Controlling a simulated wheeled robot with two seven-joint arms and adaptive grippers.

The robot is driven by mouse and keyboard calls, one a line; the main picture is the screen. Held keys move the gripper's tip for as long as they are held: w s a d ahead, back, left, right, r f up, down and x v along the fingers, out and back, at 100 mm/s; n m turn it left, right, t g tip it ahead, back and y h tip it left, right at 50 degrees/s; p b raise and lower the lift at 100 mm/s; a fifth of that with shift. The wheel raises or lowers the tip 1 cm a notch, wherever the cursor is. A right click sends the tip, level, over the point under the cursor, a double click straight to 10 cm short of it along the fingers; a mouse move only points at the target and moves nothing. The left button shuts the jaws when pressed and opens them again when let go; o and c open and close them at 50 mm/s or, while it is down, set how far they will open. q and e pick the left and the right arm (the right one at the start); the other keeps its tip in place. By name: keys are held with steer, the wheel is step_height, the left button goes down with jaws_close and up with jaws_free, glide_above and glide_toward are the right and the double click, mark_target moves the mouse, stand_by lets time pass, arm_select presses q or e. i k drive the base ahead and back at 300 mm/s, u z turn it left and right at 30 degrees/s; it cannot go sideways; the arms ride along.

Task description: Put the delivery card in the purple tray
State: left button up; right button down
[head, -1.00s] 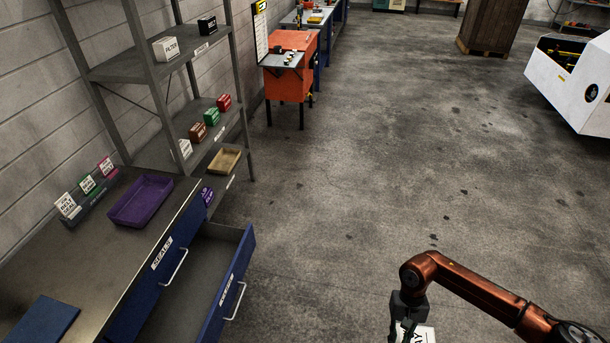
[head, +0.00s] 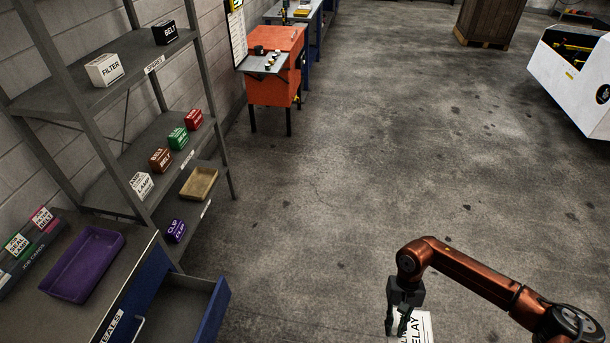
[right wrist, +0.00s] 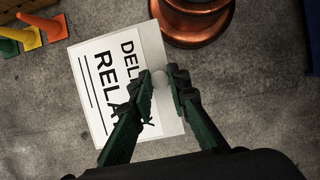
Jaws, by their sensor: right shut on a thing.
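The purple tray (head: 82,265) sits empty on the workbench at the left of the head view. My right gripper (head: 402,330) is at the bottom right of the head view, over the floor and well away from the tray. It is shut on the white delivery card (head: 425,325), whose black print shows in part. In the right wrist view my right gripper (right wrist: 162,88) pinches the edge of the card (right wrist: 105,85), which reads "DEL" and "RELA" before a finger hides the rest. My left gripper is not in view.
An open blue drawer (head: 212,310) juts from the bench beside the tray. A grey shelf with small boxes and a tan tray (head: 199,183) stands behind. A card holder (head: 35,250) is left of the purple tray. Open floor lies between bench and gripper.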

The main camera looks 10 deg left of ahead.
mark_target(89, 266)
steer(key=i, duration=1.95)
steer(key=u, duration=4.15)
